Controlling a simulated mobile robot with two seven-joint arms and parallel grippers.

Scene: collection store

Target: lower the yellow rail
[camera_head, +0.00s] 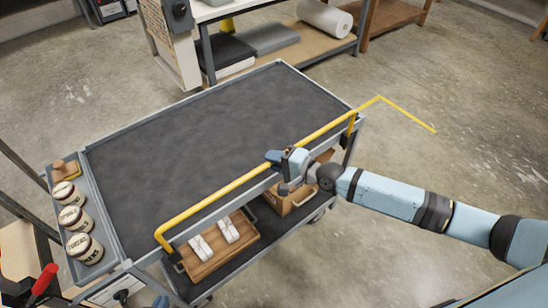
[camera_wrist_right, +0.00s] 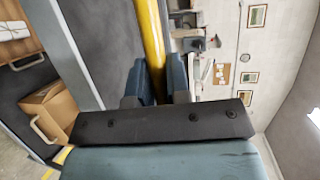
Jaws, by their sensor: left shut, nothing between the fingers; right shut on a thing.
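The yellow rail (camera_head: 226,190) runs along the near long side of a grey cart (camera_head: 215,100). It stands above the dark top, with a bent-down end at each corner. My right gripper (camera_head: 277,160) is shut around the rail near its middle. In the right wrist view the yellow rail (camera_wrist_right: 152,45) passes between the two blue fingers, which hide part of it.
The cart's top is bare. A side tray holds several labelled jars (camera_head: 75,218) and a small wooden piece (camera_head: 65,168). The lower shelf bears a wooden tray (camera_head: 215,245) with white packets and a cardboard box (camera_head: 290,195). A workbench (camera_head: 270,55) stands behind. Floor is clear at right.

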